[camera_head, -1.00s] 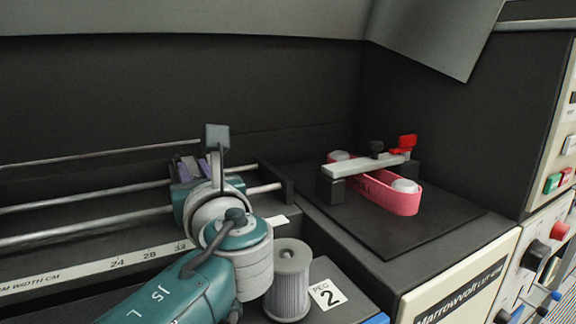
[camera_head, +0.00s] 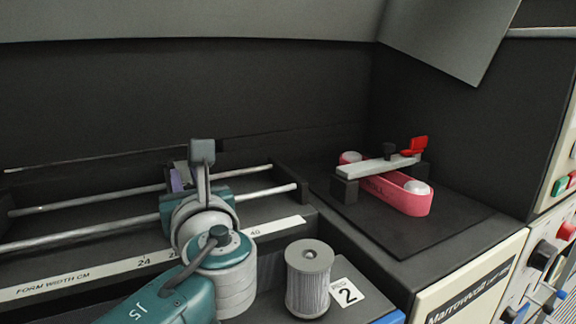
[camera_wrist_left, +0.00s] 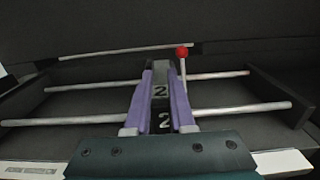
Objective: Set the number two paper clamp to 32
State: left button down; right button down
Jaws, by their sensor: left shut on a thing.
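The number two paper clamp (camera_wrist_left: 160,90) is a dark block with the digit 2 on its top and front and a red-knobbed lever (camera_wrist_left: 183,62) at its right. It sits on two metal rails. In the left wrist view, my left gripper's purple fingers (camera_wrist_left: 159,105) are shut on the clamp's sides. In the head view, my wrist mostly hides the clamp, and part of my left gripper (camera_head: 180,177) shows at the rails. The width scale (camera_head: 110,268) shows 24, a partly covered 28 and 40; my arm covers the stretch between. My right gripper is not in view.
At right, a pink belt (camera_head: 405,200) with a grey bar and red lever sits on a dark mat. A control panel (camera_head: 545,260) stands far right.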

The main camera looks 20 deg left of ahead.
pick_arm(q)
jog(key=shift+w+d, duration=0.1)
jog(key=c, duration=0.8)
grip_release()
jog(key=shift+o, duration=0.2)
jog(key=shift+d, duration=0.1)
jog(key=v, duration=0.9)
jog(key=shift+s+d, duration=0.25)
jog(key=shift+s, duration=0.05)
